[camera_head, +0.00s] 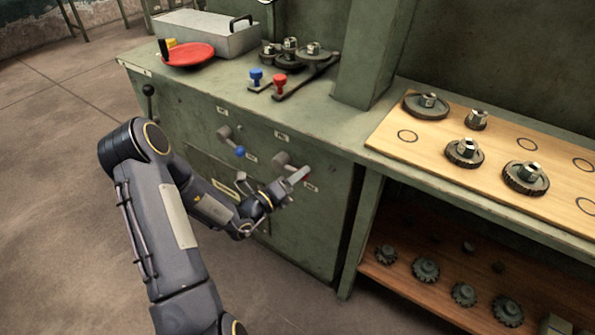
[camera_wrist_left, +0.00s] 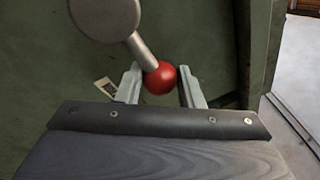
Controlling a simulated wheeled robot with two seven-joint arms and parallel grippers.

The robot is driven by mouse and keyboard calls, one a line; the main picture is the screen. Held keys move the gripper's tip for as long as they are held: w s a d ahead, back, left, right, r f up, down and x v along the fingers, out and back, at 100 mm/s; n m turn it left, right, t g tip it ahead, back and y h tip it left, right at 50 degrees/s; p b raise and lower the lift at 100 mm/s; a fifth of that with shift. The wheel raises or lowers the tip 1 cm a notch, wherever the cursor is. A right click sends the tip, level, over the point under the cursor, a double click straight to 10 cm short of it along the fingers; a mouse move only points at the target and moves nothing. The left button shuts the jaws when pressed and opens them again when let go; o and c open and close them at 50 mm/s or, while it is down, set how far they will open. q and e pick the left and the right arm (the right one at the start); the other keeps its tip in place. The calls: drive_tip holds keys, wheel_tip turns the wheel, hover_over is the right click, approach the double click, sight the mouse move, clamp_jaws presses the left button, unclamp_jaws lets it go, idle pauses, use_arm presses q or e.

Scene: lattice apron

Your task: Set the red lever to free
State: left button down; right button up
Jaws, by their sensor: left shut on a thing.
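The red lever (camera_head: 281,159) is on the green cabinet front, with a grey round hub and a short arm. In the left wrist view its arm runs down and right from the hub to a red ball knob (camera_wrist_left: 160,79). My left gripper (camera_head: 296,177) is at the lever's end, its fingers mostly covering the knob in the head view. In the left wrist view the left gripper (camera_wrist_left: 158,76) has a finger on each side of the knob and is shut on it. Small labels sit above and below the lever, too small to read. My right gripper is not in view.
A blue-knobbed lever (camera_head: 239,151) is just left of the red one. A black-knobbed lever (camera_head: 149,91) is at the cabinet's left. Blue (camera_head: 255,78) and red (camera_head: 280,86) handles stand on the counter. A wooden board (camera_head: 480,128) with gears lies at right. Floor at left is clear.

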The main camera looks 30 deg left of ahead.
use_arm(q)
drive_tip(key=r+n+p, duration=0.1)
drive_tip(key=n+p, duration=0.1)
drive_tip(key=a+r+n+t+y+p, duration=0.1)
drive_tip(key=r+n+p, duration=0.1)
drive_tip(key=n+p, duration=0.1)
drive_tip(key=r+n+p, duration=0.1)
drive_tip(key=n+p, duration=0.1)
drive_tip(key=shift+a+r+t+p, duration=0.2)
drive_tip(key=shift+t+p, duration=0.1)
drive_tip(key=shift+p, duration=0.1)
drive_tip(key=n+p, duration=0.1)
drive_tip(key=n, duration=0.1)
drive_tip(key=a+r+n+y+p, duration=0.1)
drive_tip(key=shift+w+a+n+t+p, duration=0.1)
drive_tip(key=shift+n+t+p, duration=0.2)
drive_tip(key=shift+n, duration=0.1)
drive_tip(key=shift+a+r+n+y+p, duration=0.15)
drive_tip(key=shift+a+n+y+p, duration=0.25)
drive_tip(key=shift+n, duration=0.3)
drive_tip(key=c, duration=1)
unclamp_jaws()
drive_tip(key=v, duration=0.7)
drive_tip(key=shift+s, duration=0.35)
